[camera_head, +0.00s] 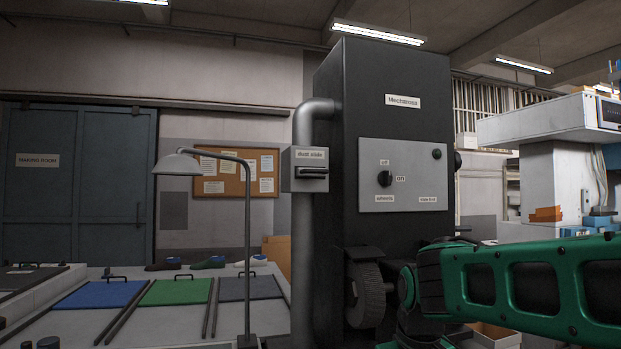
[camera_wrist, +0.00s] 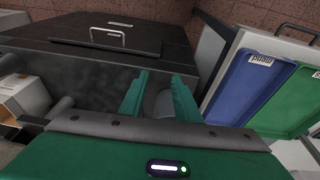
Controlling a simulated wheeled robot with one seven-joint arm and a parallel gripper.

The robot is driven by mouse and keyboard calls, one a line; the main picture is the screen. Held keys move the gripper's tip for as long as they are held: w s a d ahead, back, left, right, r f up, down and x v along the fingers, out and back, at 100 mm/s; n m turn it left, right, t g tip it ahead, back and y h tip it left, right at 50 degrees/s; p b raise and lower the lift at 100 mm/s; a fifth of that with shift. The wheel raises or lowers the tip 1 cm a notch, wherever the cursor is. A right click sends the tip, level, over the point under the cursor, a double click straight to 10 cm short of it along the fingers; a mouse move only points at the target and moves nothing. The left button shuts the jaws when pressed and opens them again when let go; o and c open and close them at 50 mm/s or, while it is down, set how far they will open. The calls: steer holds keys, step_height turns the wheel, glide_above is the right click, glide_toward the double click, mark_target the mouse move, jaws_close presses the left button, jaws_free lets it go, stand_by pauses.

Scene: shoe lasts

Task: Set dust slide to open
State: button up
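The dust slide (camera_head: 290,170) is a small grey box with a "dust slide" label, set on a vertical grey pipe (camera_head: 302,235) at the left side of a tall black machine (camera_head: 345,100). A dark horizontal handle (camera_head: 313,175) shows on its front, below the label. Whether the slide is open or shut is not clear. My gripper (camera_wrist: 160,82) shows in the wrist view as two green fingers standing apart, with nothing seen gripped between them. In the head view my green arm is at the lower right, and the gripper itself cannot be made out.
The machine's grey panel (camera_head: 375,160) has a black knob (camera_head: 384,179). In the wrist view, a dark surface with a metal handle (camera_wrist: 108,31) lies beyond the fingers.

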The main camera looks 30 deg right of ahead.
steer(key=w+d+r+n+t+h, duration=0.1)
steer(key=w+d+r+n+t, duration=0.15)
steer(key=w+r, duration=0.35)
steer(key=w+d+r+n+t+h, duration=0.1)
steer(key=w+r+n, duration=0.2)
steer(key=w+r, duration=0.35)
steer(key=n+t+h, duration=0.1)
steer(key=n+t, duration=0.8)
steer(key=n, duration=0.3)
glide_toward(318, 171)
steer(key=x, duration=1.1)
steer(key=shift+c, duration=0.4)
jaws_close()
